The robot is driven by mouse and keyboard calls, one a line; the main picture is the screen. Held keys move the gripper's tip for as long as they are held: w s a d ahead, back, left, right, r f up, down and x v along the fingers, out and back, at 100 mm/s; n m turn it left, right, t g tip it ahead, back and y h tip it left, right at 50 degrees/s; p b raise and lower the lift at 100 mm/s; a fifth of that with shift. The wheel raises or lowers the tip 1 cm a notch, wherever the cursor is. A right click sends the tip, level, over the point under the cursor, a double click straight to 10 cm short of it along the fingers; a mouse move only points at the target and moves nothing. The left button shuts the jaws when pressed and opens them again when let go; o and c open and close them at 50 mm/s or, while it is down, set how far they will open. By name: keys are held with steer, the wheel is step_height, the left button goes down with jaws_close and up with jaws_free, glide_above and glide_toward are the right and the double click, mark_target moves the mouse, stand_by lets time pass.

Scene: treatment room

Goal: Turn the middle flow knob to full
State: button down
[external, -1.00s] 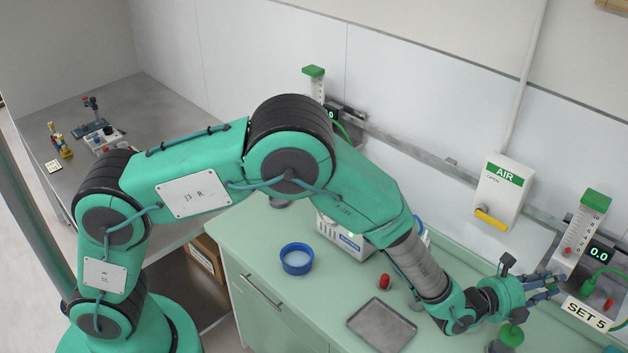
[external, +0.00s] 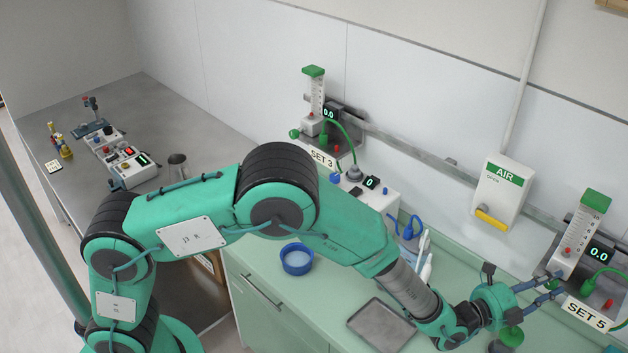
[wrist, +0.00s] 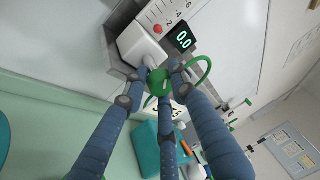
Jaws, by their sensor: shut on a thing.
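The SET 5 flowmeter (external: 582,235) stands at the right in the external view, with a white scale tube, a green cap and a display (external: 599,254) reading 0.0. Its green flow knob (wrist: 158,84) shows in the wrist view between my blue fingers. My gripper (wrist: 160,78) is shut on this knob, with fingers around its sides. No third flowmeter is clear.
A white AIR box (external: 503,190) with a yellow lever hangs on the wall. A metal tray (external: 381,325) and a blue-rimmed bowl (external: 297,259) lie on the green counter below my arm. A green-topped jar (external: 510,338) stands close under my gripper.

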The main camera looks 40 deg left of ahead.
steer(key=shift+s+d, duration=0.1)
steer(key=shift+d, duration=0.05)
steer(key=c, duration=1.4)
jaws_free()
steer(key=shift+c, duration=0.2)
steer(key=shift+r+m+g+p, duration=0.3)
steer(key=shift+m+p, duration=0.3)
steer(key=shift+p, duration=0.65)
steer(key=shift+p, duration=0.35)
steer(key=m+p, duration=0.2)
steer(key=p, duration=0.1)
steer(key=shift+g+y, duration=0.4)
steer(key=m+g+y+p, duration=0.1)
steer(key=m+p, duration=0.2)
steer(key=p, duration=0.4)
steer(key=shift+m+g+y+p, duration=0.4)
steer(key=shift+m+p, duration=0.2)
steer(key=shift+p, duration=0.65)
steer(key=shift+f+m+p, duration=0.1)
steer(key=shift+m+p, duration=0.2)
steer(key=shift+p, duration=0.4)
